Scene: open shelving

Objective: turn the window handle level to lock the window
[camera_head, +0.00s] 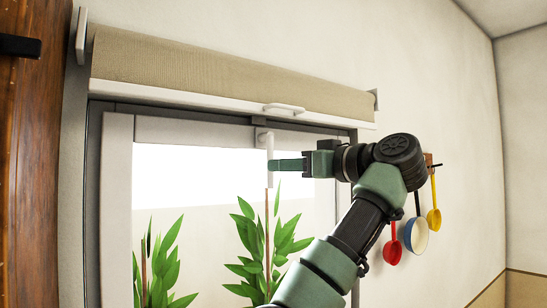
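The window (118,200) has a white frame and stands under a rolled beige blind. Its white handle (269,178) hangs upright, pointing down, on the frame's upper part. My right gripper (275,165) comes in from the right with its green fingers pointing left at the middle of the handle. The fingertips overlap the handle in the picture. I see the fingers edge-on, so I cannot tell whether they are apart, shut, or touching the handle. My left gripper is not in view.
The blind (220,75) has a white bottom bar with a small white pull (284,108) above the handle. Green plants (265,245) show through the pane. A brown wooden piece (30,150) stands at the left.

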